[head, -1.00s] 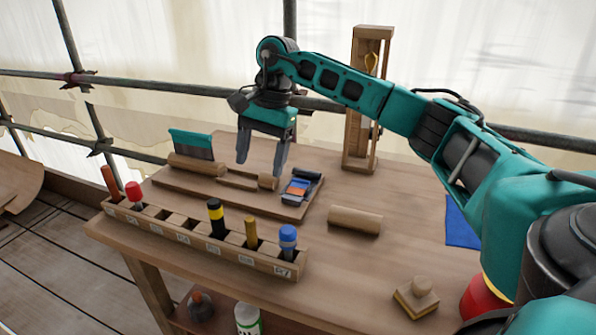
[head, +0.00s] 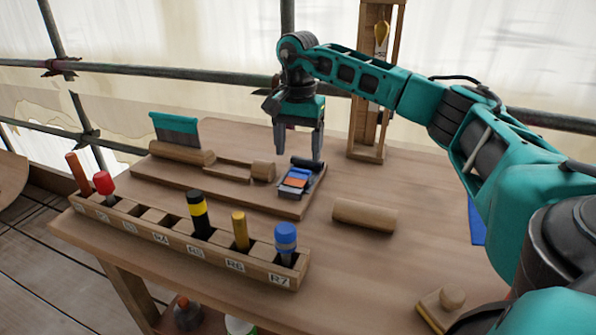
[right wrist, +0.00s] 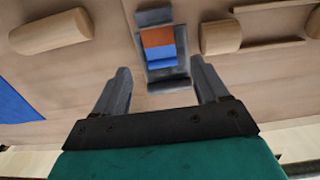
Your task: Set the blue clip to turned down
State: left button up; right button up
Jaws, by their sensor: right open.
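The blue clip (head: 293,183) sits at the right end of a wooden board (head: 262,196), with an orange patch and a grey base. In the right wrist view the blue clip (right wrist: 161,52) lies between and beyond the fingertips. I cannot tell which way it is turned. My right gripper (head: 299,156) points down, open and empty, just above and behind the clip. Its two fingers also show in the right wrist view (right wrist: 160,78), apart and with nothing between them in their grip. A dark roller-like bar (head: 306,163) lies at the clip's far end. My left gripper is out of view.
A wooden rack (head: 215,252) with several coloured-handled tools stands along the front. A wooden cylinder (head: 364,216) lies right of the board. A tall wooden frame (head: 367,150) stands behind.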

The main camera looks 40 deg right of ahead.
aim_at(298, 176)
notch_tip(298, 176, down, 6)
jog(key=shift+r+b, duration=0.25)
jog(key=shift+b, duration=0.15)
jog(key=shift+c, duration=0.4)
jog(key=c, duration=1)
jog(key=shift+d+r+y+p, duration=0.1)
jog(key=shift+y+p, duration=0.2)
jog(key=shift+p, duration=0.2)
jog(key=shift+w+f+g+y+p, duration=0.1)
jog(key=shift+f+g+y+p, duration=0.2)
jog(key=shift+g+y+p, duration=0.1)
jog(key=o, duration=1.1)
